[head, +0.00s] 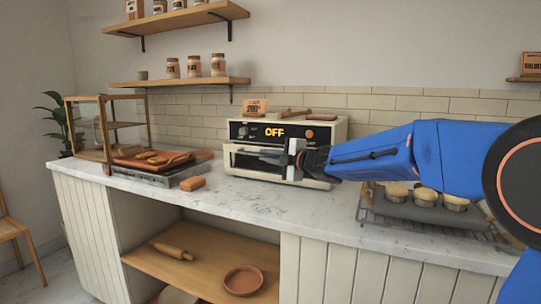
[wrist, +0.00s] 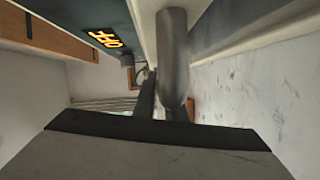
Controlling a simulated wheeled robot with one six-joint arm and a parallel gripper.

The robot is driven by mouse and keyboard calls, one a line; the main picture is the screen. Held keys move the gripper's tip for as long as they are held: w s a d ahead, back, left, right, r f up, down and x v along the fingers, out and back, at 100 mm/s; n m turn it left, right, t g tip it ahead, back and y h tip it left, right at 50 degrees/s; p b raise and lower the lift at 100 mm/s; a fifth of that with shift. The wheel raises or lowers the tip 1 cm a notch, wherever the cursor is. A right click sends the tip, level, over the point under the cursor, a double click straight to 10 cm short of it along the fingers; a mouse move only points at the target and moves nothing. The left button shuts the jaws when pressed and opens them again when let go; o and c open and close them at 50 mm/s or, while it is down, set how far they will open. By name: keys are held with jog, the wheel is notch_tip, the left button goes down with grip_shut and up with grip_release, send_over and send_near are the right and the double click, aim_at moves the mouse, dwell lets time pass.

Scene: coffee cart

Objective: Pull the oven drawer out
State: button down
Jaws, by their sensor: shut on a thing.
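The small cream oven (head: 334,130) stands on the counter against the tiled wall, its dark panel lit with "OFF". Its drawer front (head: 248,161) is the lower dark part with a horizontal handle bar. My gripper (head: 294,160) is at the right part of this front, shut on the drawer handle. In the wrist view the grey handle bar (wrist: 173,60) runs down toward my dark finger (wrist: 150,130), which hides its lower end. The gripper covers part of the drawer front, and I cannot tell how far out the drawer is.
A tray of muffins (head: 424,214) sits on a wire rack at the right, under my arm. The marble counter (head: 262,202) in front of the oven is clear. Wall shelves (head: 180,82) hang above.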

jog(key=s+a, duration=0.2)
jog(key=s, duration=0.5)
jog(key=s+a, duration=0.3)
jog(key=s, duration=0.5)
jog(key=shift+s+a, duration=0.25)
jog(key=shift+a, duration=0.05)
jog(key=shift+f, duration=0.1)
jog(key=c, duration=1.8)
grip_release()
jog(key=shift+d, duration=0.1)
jog(key=v, duration=1.7)
jog(key=shift+s, duration=0.1)
jog(key=shift+s, duration=0.1)
